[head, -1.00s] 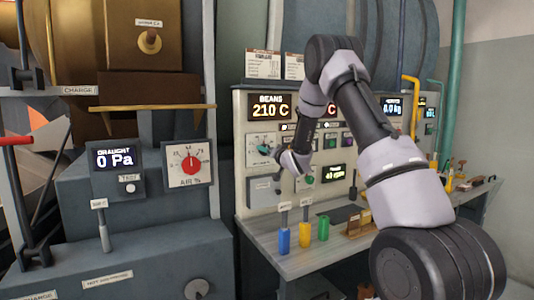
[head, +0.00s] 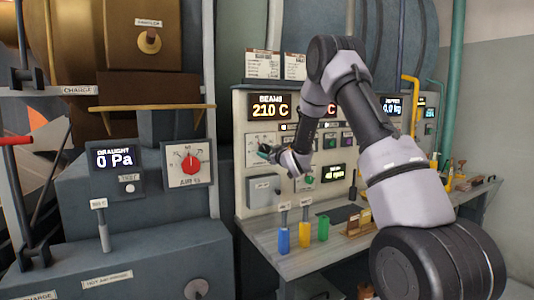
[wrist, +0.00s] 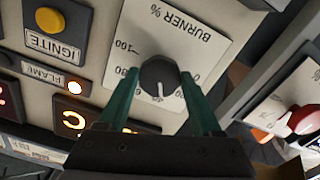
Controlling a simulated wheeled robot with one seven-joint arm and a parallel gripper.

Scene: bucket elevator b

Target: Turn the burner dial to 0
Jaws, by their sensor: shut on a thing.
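The burner dial (wrist: 160,74) is a round black knob with a white pointer line, on a white plate (wrist: 185,40) marked "BURNER %". The plate appears upside down in the wrist view. The pointer aims down the picture, toward the 40 side of the scale, away from the 0 mark at the right. My gripper (wrist: 160,80) has its two green fingers on either side of the dial, shut on it. Some scale marks are hidden behind the fingers. In the head view my gripper (head: 268,154) is at the panel's left dial plate and covers much of it.
A yellow IGNITE button (wrist: 50,20) and a lit FLAME lamp (wrist: 74,87) are beside the plate. A separate red dial (head: 190,164) is on the grey machine at the left. Blue, yellow and green handles (head: 304,235) stand on the bench below.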

